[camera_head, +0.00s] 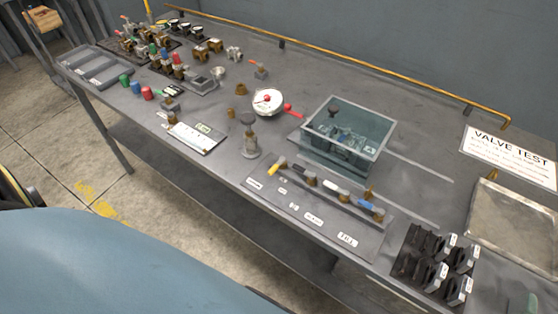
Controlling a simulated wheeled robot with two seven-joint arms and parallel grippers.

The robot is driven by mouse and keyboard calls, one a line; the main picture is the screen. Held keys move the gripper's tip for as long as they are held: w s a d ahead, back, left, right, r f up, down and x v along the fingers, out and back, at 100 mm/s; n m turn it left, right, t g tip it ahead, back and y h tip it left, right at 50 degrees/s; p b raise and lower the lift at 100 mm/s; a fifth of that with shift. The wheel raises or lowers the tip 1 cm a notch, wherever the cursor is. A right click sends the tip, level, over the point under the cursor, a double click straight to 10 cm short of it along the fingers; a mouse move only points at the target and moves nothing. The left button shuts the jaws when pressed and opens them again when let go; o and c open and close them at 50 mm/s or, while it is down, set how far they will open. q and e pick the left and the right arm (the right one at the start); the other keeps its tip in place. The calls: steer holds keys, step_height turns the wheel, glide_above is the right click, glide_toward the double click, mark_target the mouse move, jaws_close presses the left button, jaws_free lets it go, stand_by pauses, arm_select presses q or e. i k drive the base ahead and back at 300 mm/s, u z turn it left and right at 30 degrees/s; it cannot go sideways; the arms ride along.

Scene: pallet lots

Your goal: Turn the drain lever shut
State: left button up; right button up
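A glass-sided tank (345,135) with a dark frame stands on the grey workbench, right of centre. A red lever (292,111) sticks out at its left side, beside a round white dial (267,102). In front of the tank lies a grey panel (318,222) with a row of brass valves. Their handles are yellow (277,164), black (298,170), white (330,185) and blue (364,203). White tags lie in front of them, too small to read surely. I cannot tell which handle is the drain lever. Neither of my grippers is in view.
Black clamps (437,262) and a shallow metal tray (515,228) are at the right. Fittings crowd the far left. A yellow pipe (350,67) runs along the back edge.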

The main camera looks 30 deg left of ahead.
mark_target(281, 159)
steer(key=z, duration=1.35)
steer(key=k, duration=0.8)
steer(key=u, duration=1.25)
steer(key=i, duration=0.5)
